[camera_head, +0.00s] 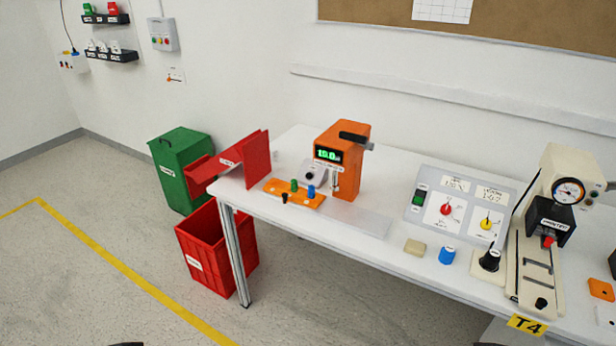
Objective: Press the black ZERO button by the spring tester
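The orange spring tester (349,150) stands on the white table, with a lit green display (328,155) and a dark crank handle (356,140) at its top right. A small grey box (316,166) sits against its front left and carries a round black button (310,176), which looks like the ZERO button. Its label is too small to read. Nothing touches the button. Neither of my grippers can be seen; only dark slivers show at the bottom edge.
An orange tray (272,186) with coloured pegs lies in front of the button box. A red chute (256,158) stands to its left, above a red crate (206,238). A switch panel (425,214) and a press (577,165) stand on the right.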

